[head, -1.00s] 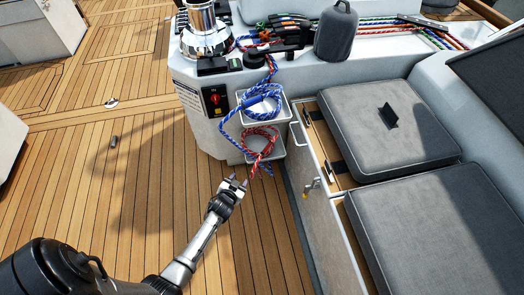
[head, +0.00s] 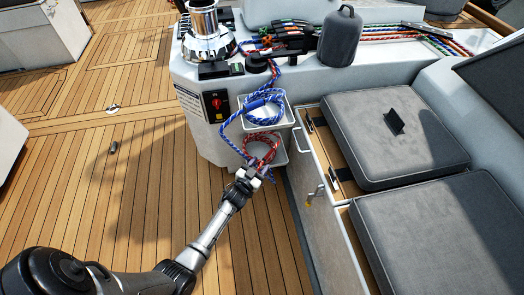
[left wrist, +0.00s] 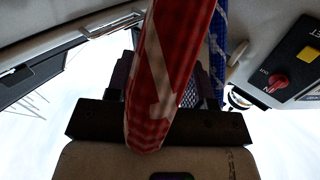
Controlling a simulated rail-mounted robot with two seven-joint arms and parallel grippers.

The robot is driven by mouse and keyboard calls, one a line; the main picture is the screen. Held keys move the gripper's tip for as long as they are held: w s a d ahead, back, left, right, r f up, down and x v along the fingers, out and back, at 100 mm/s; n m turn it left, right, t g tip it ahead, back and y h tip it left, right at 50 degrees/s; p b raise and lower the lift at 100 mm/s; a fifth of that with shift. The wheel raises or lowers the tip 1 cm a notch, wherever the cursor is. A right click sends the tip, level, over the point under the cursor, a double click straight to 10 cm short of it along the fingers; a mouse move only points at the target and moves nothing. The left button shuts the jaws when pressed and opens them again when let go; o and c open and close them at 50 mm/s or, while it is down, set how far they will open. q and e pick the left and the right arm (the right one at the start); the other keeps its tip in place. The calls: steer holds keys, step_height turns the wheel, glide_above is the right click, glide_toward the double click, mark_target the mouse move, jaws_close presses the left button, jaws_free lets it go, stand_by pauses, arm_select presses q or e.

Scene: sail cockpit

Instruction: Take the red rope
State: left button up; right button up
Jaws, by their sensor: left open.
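The red rope (head: 262,146) is coiled in the lower white tray (head: 281,158) on the side of the console, with its end hanging over the front. My left gripper (head: 257,170) is at the hanging part of the rope, just in front of the lower tray. It is open. In the left wrist view the red and white rope (left wrist: 172,65) fills the middle, very near the camera, and passes in front of the gripper (left wrist: 160,95), hiding much of the space between its fingers. I cannot tell whether the rope lies between the fingers. My right gripper is not in view.
A blue rope (head: 262,105) is coiled in the upper tray (head: 289,115) directly above; it also shows in the left wrist view (left wrist: 219,40). A switch panel (head: 216,105) is left of the trays. Grey cushions (head: 395,135) lie to the right.

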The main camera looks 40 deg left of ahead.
arm_select(q)
steer(key=shift+w, duration=0.25)
steer(key=shift+w+f+b, duration=0.1)
steer(key=shift+w+b, duration=0.2)
steer(key=shift+b, duration=0.1)
steer(key=w, duration=0.1)
steer(key=w+b, duration=0.2)
steer(key=w, duration=0.1)
steer(key=shift+a, duration=0.3)
steer(key=shift+w+r+b, duration=0.25)
steer(key=shift+w+b, duration=0.05)
steer(key=shift+w, duration=0.05)
steer(key=shift+s, duration=0.1)
steer(key=shift+c, duration=0.6)
steer(key=c, duration=0.7)
jaws_close()
